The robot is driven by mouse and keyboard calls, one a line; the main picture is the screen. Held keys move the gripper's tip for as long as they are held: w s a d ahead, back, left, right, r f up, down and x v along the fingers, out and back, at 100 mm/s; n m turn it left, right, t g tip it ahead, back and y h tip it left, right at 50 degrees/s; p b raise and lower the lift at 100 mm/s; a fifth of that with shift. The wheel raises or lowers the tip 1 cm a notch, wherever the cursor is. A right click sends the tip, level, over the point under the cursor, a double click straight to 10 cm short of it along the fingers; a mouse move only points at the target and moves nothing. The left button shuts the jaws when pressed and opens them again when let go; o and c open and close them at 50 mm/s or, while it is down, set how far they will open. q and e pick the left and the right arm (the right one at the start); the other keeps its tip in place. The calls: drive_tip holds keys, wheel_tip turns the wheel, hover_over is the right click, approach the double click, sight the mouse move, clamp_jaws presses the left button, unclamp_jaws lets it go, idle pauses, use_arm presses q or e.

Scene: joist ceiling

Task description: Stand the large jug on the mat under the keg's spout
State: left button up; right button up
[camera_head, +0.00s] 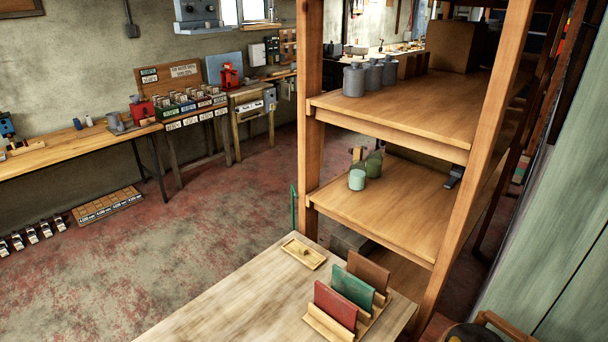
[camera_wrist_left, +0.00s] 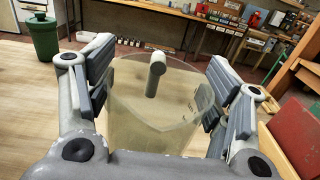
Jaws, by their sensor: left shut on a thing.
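In the left wrist view, my left gripper (camera_wrist_left: 158,76) is shut on a large clear jug (camera_wrist_left: 150,118), with one finger pad on each side of it. The jug is see-through, and its lower part is hidden by the gripper body. A short grey cylinder (camera_wrist_left: 157,68) shows at the jug's middle; I cannot tell whether it belongs to the jug. A pale wooden tabletop shows around and through the jug. I cannot make out the keg, its spout or the mat in either view. My right gripper is in neither view.
A wooden table (camera_head: 225,300) holds a rack (camera_head: 368,318) of red, green and brown boards and a small wooden tray (camera_head: 303,253). A tall shelf (camera_head: 415,107) stands behind it. A green lidded container (camera_wrist_left: 42,38) stands at the left in the wrist view.

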use_arm(q)
drive_tip(key=a+f+m+t+h+b, duration=0.4)
drive_tip(key=a+m+t+h+b, duration=0.15)
drive_tip(key=a, duration=0.35)
wheel_tip(320, 180, up, 10)
drive_tip(key=s+d+m+t+h+b, duration=0.1)
drive_tip(key=m+h+b, duration=0.2)
drive_tip(key=m+h, duration=0.2)
drive_tip(key=h, duration=0.3)
drive_tip(key=shift+d+r+h, duration=0.2)
drive_tip(key=shift+r+h, duration=0.05)
drive_tip(key=shift+h, duration=0.1)
